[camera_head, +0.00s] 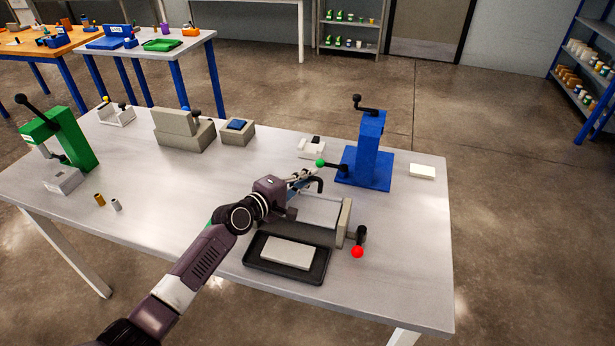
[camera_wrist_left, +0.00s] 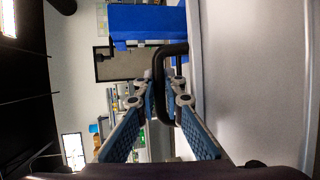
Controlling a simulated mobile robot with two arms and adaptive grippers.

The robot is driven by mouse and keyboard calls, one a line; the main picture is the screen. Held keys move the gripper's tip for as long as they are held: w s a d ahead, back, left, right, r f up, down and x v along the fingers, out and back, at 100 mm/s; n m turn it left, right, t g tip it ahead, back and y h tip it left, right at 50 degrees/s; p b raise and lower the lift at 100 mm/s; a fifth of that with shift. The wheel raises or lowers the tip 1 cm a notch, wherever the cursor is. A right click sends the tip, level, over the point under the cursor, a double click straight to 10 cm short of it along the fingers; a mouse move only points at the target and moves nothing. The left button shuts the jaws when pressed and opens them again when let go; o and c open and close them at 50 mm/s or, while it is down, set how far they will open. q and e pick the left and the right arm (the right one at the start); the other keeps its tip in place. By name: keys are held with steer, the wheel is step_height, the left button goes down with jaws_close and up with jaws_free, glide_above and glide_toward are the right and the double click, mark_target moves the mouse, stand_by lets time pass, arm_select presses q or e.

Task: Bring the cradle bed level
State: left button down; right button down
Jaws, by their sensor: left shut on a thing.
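The cradle (camera_head: 345,222) stands on the grey table behind a black tray; its bed (camera_head: 318,212) is partly hidden by my left arm, and I cannot tell its tilt. A bent black handle (camera_head: 319,183) rises at its far side. My left gripper (camera_head: 303,179) reaches over the cradle and is shut on this handle. In the left wrist view the blue-padded fingers (camera_wrist_left: 158,104) stand on both sides of the black handle (camera_wrist_left: 160,72). A crank with a red knob (camera_head: 358,252) is at the cradle's right end. A green knob (camera_head: 320,163) shows just beyond the gripper. My right gripper is not in view.
The black tray (camera_head: 257,264) holds a pale slab (camera_head: 288,252) near the front edge. A blue press (camera_head: 369,150) stands behind on the right, a green press (camera_head: 70,140) at far left. Grey blocks (camera_head: 182,133) stand at the back. The table's left middle is mostly clear.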

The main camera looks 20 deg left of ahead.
arm_select(q)
steer(key=shift+f, duration=0.1)
steer(key=c, duration=2.3)
jaws_free()
steer(key=shift+s+f, duration=0.1)
steer(key=shift+s, duration=0.05)
steer(key=v, duration=1.1)
steer(key=shift+s+a+r, duration=0.25)
steer(key=shift+r, duration=0.05)
